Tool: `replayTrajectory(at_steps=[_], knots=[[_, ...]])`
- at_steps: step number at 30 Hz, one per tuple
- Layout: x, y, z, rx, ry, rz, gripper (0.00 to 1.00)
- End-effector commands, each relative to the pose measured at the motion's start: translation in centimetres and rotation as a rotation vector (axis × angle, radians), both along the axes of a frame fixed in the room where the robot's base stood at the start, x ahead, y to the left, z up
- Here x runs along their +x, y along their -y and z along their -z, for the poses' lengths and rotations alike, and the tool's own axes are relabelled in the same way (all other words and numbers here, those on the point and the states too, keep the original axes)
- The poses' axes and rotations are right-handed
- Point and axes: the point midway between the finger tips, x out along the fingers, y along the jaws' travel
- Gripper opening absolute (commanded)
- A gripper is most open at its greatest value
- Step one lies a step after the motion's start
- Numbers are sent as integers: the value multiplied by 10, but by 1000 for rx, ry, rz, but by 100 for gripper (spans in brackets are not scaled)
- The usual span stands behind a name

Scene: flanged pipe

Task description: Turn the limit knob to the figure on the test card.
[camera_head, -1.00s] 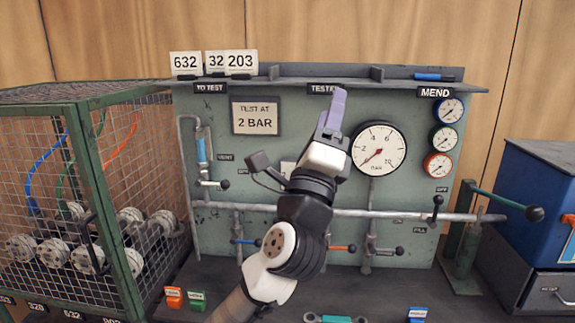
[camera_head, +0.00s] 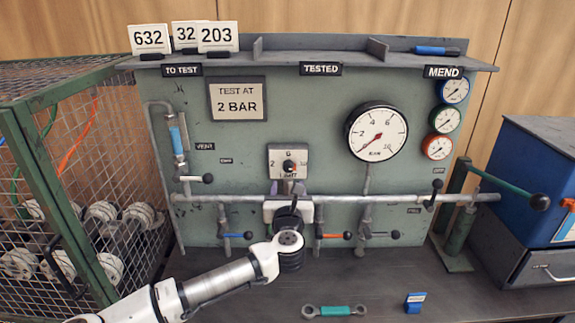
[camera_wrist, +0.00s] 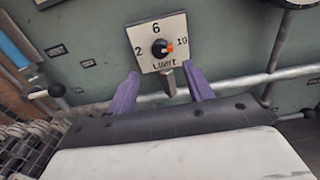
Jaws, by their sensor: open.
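The test card (camera_head: 237,100) on the green panel reads "TEST AT 2 BAR". The limit knob (camera_head: 289,165) sits on a pale plate marked 2, 6 and 10, near the panel's middle. In the wrist view the dark knob (camera_wrist: 158,49) shows an orange mark on its right side, facing the 10. My gripper (camera_head: 288,187) is just below the plate in the head view. In the wrist view its purple fingers (camera_wrist: 161,84) are spread apart and empty, below the knob and not touching it.
A horizontal pipe (camera_head: 400,200) crosses the panel just below the plate, with small lever valves beneath. A large gauge (camera_head: 377,133) is to the right. A wire cage (camera_head: 70,180) stands left.

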Motion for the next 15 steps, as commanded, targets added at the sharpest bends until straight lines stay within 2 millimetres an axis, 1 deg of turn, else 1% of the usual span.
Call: replayTrajectory(at_steps=[1,3,9,15], knots=[[11,0,-4,0,0,-2,51],[26,1,-4,-2,0,-1,51],[63,1,-3,-3,0,-1,51],[89,1,-2,-4,0,2,51]])
